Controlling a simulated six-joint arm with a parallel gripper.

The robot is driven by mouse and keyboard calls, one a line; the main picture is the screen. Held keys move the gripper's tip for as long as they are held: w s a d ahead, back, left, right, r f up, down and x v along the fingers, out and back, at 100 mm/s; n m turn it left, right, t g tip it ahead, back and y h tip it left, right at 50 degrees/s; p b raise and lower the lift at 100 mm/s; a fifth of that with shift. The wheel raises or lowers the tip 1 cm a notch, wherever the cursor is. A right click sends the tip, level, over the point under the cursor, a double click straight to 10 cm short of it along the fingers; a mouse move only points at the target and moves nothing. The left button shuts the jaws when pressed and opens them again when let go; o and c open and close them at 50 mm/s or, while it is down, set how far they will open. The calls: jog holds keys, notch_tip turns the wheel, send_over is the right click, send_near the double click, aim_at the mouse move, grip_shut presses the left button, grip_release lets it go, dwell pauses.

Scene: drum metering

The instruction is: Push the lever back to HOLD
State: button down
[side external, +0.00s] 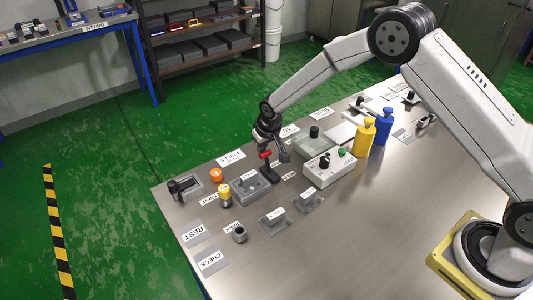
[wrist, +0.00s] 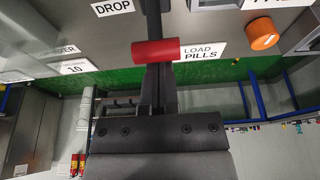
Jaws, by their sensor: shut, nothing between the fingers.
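The lever has a red handle (side external: 265,154) on a dark stem and stands on a black base (side external: 269,175) on the steel table. The handle looks close to upright in the side view. My gripper (side external: 284,157) is shut and empty, pointing down just right of the red handle. In the wrist view the red handle (wrist: 155,50) lies crosswise at the tips of my shut fingers (wrist: 163,75). I cannot tell whether they touch. A DROP label (wrist: 113,7) and a LOAD PILLS label (wrist: 203,52) show there. A HOLD label is not clearly readable.
A grey drum unit (side external: 250,187) stands left of the lever, and a white control box (side external: 329,168) with knobs stands right. An orange knob (side external: 216,174), a yellow-topped jar (side external: 225,195), and yellow (side external: 364,138) and blue (side external: 383,126) bottles are nearby. The front right table is clear.

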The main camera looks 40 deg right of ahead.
aim_at(267, 155)
jog(key=shift+s+r+t, duration=0.15)
jog(key=shift+s+t, duration=0.1)
jog(key=shift+t, duration=0.45)
jog(key=shift+s+r, duration=0.1)
jog(key=shift+s, duration=0.4)
dwell(0.8)
jog(key=shift+s+r, duration=0.1)
jog(key=shift+s, duration=0.25)
jog(key=shift+s+r, duration=0.1)
jog(key=shift+s, duration=1.2)
jog(key=shift+w, duration=0.1)
jog(key=shift+r, duration=0.15)
jog(key=shift+r, duration=0.65)
jog(key=shift+w, duration=0.1)
